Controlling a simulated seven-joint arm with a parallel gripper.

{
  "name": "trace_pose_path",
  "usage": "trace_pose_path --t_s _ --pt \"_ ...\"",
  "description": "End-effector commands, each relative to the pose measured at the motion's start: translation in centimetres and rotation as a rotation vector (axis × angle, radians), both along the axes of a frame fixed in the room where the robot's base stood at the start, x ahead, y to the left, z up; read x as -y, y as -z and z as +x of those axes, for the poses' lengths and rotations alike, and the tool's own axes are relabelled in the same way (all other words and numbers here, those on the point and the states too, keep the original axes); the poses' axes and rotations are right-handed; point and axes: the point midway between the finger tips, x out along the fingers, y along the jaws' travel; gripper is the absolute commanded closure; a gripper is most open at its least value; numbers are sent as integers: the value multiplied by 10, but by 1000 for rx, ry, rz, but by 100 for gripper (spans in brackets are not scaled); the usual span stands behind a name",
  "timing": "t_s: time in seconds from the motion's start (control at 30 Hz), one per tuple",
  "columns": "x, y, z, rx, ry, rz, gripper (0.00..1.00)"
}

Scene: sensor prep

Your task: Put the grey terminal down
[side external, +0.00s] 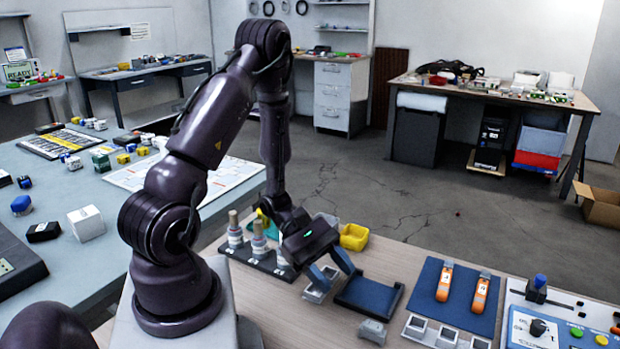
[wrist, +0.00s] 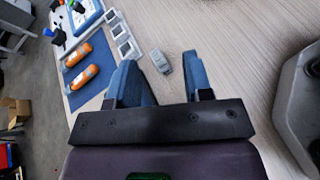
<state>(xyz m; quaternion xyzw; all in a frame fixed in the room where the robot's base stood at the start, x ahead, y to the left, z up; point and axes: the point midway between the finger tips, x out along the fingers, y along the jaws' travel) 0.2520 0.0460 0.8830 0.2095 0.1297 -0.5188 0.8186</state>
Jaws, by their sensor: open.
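The grey terminal (side external: 372,331) is a small grey block standing on the wooden table near the front edge of the side view. In the wrist view the grey terminal (wrist: 160,61) shows just beyond my fingertips, on bare table. My gripper (side external: 334,277) is open, with blue fingers spread and nothing seen held between them. In the side view it is behind and left of the terminal, apart from it. In the wrist view my gripper (wrist: 159,70) shows both fingers, one on each side of the picture's middle.
A dark blue tray (side external: 368,297) lies close to my fingers. A blue mat (side external: 461,293) with two orange devices lies to its right, with white-framed sockets (side external: 447,337) in front. A control panel (side external: 560,334) is at far right. A yellow bin (side external: 354,237) stands behind.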

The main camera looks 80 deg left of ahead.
Motion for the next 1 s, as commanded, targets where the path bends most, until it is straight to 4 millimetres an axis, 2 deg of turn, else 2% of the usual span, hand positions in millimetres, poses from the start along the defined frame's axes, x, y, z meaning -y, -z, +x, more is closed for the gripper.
trace_pose_path --t_s 0.03,0.1,0.3,0.5,0.63,0.8,1.0 --pt "9 -21 2 55 123 72 54" --pt "20 -43 0 111 279 163 54" --pt "44 -96 -16 279 693 470 54" --pt "52 -144 -33 469 1029 843 54" --pt "52 -176 -42 606 1187 1110 54" --pt "49 -212 -51 755 1288 1403 54" --pt "47 -232 -56 834 1316 1565 54"
